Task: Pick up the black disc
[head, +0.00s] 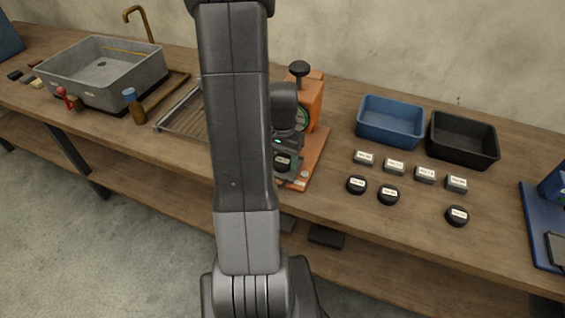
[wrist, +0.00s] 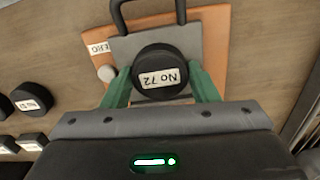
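The black disc, with a white label reading "No 72", sits between the green fingers of my gripper (wrist: 160,78) in the wrist view (wrist: 160,62). The fingers lie close against its two sides, with no clear gap. In the head view the disc (head: 283,161) shows below my gripper (head: 287,146), in front of the orange press. A grey plate and orange base lie beneath it; whether it rests on them or hangs just above, I cannot tell.
The orange press (head: 312,98) with a black knob stands close behind my gripper. Other black discs (head: 388,195) and grey labelled blocks (head: 394,166) lie to the right. A blue bin (head: 391,139) and black bin (head: 462,156) stand behind them. A drying rack (head: 185,120) is left.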

